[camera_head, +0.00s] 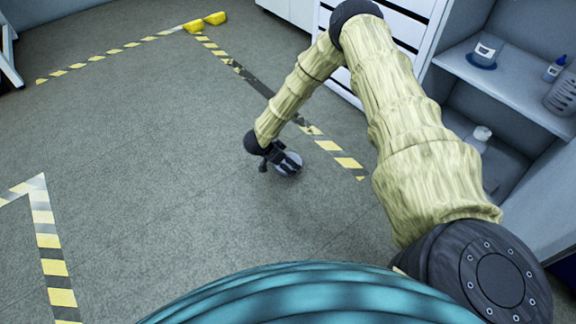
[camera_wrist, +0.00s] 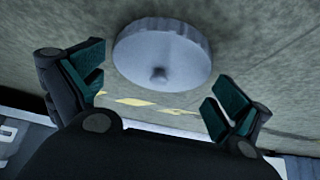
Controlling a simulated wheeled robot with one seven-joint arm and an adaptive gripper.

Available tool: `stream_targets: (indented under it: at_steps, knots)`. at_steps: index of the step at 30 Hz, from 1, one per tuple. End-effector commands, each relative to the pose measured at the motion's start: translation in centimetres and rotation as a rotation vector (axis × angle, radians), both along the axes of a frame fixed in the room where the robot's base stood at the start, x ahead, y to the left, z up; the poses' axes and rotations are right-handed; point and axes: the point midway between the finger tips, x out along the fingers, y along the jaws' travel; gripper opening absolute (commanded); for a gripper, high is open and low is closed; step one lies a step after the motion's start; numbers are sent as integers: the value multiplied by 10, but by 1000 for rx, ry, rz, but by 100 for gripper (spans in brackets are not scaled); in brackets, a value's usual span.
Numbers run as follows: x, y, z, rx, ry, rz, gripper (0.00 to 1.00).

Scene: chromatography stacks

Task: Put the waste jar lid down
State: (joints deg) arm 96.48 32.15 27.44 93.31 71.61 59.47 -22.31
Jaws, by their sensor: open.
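The waste jar lid (camera_wrist: 165,50) is a round, pale grey disc with a ridged rim and a small knob in its middle. In the wrist view it is just beyond my fingertips, between their lines, with the floor behind it. My gripper (camera_wrist: 158,88) is open, its green-padded fingers spread wide and apart from the lid. In the head view the lid (camera_head: 292,167) shows as a small grey disc partly hidden by my gripper (camera_head: 281,160). I cannot tell for sure whether it rests flat on the floor.
Yellow-and-black floor tape (camera_head: 330,146) runs close to the right of the lid. An open shelf unit (camera_head: 510,78) with bottles and white drawers (camera_head: 402,28) stand at the right and back. Yellow blocks (camera_head: 205,22) lie at the far tape corner. The grey floor (camera_head: 150,140) at left is clear.

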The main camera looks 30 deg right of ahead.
Motion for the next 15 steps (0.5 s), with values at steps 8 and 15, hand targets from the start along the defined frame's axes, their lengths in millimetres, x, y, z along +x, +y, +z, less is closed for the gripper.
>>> stream_targets:
  at_steps: [8, 15]
  knots:
    - [1, -6, -9, 0, -1, -1, 100]
    - [0, -6, -9, 0, -1, -1, 79]
